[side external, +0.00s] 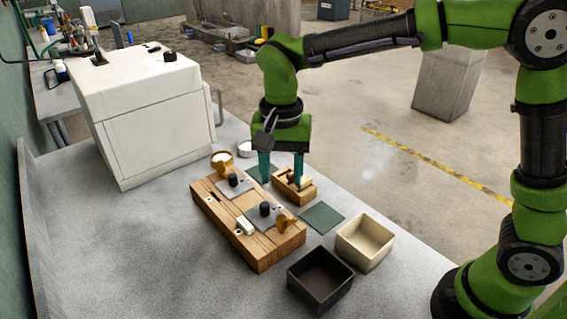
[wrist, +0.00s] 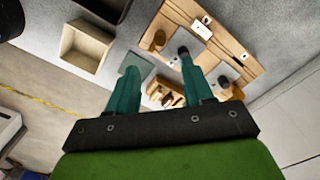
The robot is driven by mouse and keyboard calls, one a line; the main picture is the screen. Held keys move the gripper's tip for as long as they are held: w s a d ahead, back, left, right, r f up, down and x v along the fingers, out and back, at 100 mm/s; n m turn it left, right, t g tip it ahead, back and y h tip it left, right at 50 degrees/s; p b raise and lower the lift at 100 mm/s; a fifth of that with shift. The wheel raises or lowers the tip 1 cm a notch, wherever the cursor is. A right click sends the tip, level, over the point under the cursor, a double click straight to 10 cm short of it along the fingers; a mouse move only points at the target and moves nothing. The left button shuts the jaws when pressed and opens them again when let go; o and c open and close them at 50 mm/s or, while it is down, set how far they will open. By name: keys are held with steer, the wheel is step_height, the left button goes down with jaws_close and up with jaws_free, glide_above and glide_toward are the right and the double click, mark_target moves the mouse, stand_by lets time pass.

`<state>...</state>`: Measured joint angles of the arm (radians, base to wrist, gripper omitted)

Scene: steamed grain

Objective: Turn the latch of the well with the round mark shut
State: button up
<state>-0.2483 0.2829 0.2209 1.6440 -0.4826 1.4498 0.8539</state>
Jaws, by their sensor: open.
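A long wooden block (side external: 262,254) on the table carries two grey plates with black knobs, a nearer plate (side external: 268,217) and a farther plate (side external: 234,186). The block also shows in the wrist view (wrist: 232,43). Small pale marks sit along its edge; I cannot tell which is round. An amber-brown piece (side external: 284,222) stands by the nearer plate, and a white piece (side external: 245,227) lies on the block's left side. I cannot make out for certain which part is a latch. My gripper (side external: 281,180) is open and empty, pointing down right of the block, by a small wooden holder (side external: 306,194).
A black bin (side external: 320,278) and a cream bin (side external: 365,240) stand at the front right. A green mat (side external: 321,217) lies between them and the holder. A white machine (side external: 155,120) stands at the back left.

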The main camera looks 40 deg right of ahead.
mark_target(282, 218)
step_height(282, 218, down, 12)
steer(key=shift+f, duration=0.1)
stand_by(0.4)
jaws_close()
